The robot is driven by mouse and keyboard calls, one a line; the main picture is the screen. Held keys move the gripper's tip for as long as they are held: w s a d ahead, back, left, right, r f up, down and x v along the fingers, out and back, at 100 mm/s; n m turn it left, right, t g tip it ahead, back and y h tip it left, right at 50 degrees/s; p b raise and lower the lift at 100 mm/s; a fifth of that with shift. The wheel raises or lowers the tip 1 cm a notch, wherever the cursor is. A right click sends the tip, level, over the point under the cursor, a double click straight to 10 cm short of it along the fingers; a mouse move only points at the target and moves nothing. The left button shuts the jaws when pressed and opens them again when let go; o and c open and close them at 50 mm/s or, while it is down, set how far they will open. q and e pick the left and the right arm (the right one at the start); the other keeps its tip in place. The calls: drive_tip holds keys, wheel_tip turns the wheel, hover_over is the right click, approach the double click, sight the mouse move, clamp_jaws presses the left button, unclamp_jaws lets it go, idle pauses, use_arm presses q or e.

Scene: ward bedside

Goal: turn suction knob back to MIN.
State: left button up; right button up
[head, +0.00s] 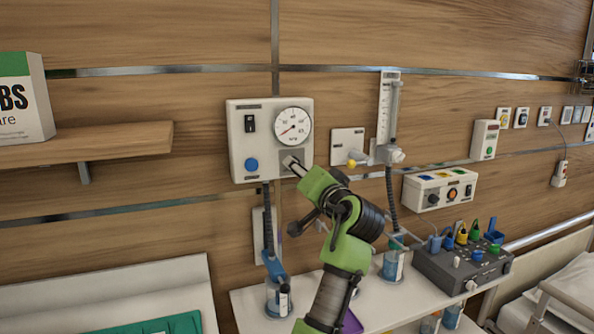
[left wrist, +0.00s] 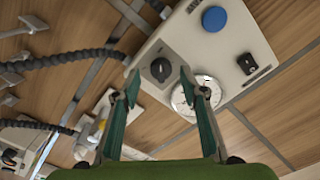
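The suction unit (head: 240,143) is a white wall box with a black switch (head: 250,124), a blue button (head: 252,165) and a round gauge (head: 292,126). Its dark round knob (left wrist: 160,69) shows in the left wrist view, with a light pointer mark. My left gripper (head: 296,168) is at the box's lower right corner and hides the knob in the head view. In the left wrist view its fingers (left wrist: 159,76) are open, one on each side of the knob, with gaps showing. I cannot tell how deep the fingertips reach. My right gripper is not in view.
A flowmeter (head: 384,115) with a yellow-tipped fitting is on the wall just right of the unit. Hoses hang down to jars (head: 280,300) on a white shelf. A grey box with coloured plugs (head: 462,268) stands right. A wooden shelf (head: 90,147) is left.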

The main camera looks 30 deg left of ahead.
use_arm(q)
drive_tip(key=v, duration=0.9)
drive_tip(key=shift+s+d, duration=0.2)
